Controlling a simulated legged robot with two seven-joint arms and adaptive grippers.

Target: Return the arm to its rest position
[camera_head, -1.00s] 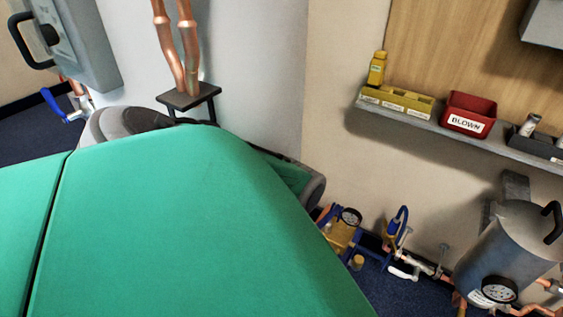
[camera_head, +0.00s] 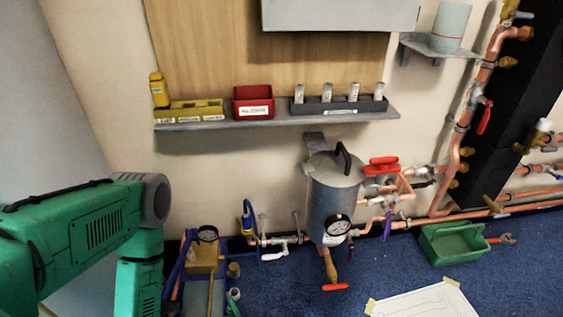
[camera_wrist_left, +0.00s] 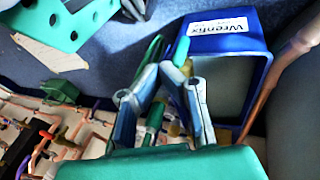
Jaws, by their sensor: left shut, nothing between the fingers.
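My left arm (camera_head: 80,232) shows at the left of the head view as green links with a grey joint. Its gripper is out of the head view. In the left wrist view my left gripper (camera_wrist_left: 168,50) has its fingers drawn together, with nothing held between them. A blue bin labelled "Wrentix" (camera_wrist_left: 262,62) lies just beyond and to the right of the fingertips. I cannot tell whether they touch. My right arm and gripper are in neither current view.
A grey shelf (camera_head: 290,119) holds a yellow block, a red bin (camera_head: 253,101) and a dark rack (camera_head: 338,105). Below stands a grey tank (camera_head: 332,205) among copper pipes. A green tray (camera_head: 452,243) and a paper sheet (camera_head: 425,302) lie on the blue floor.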

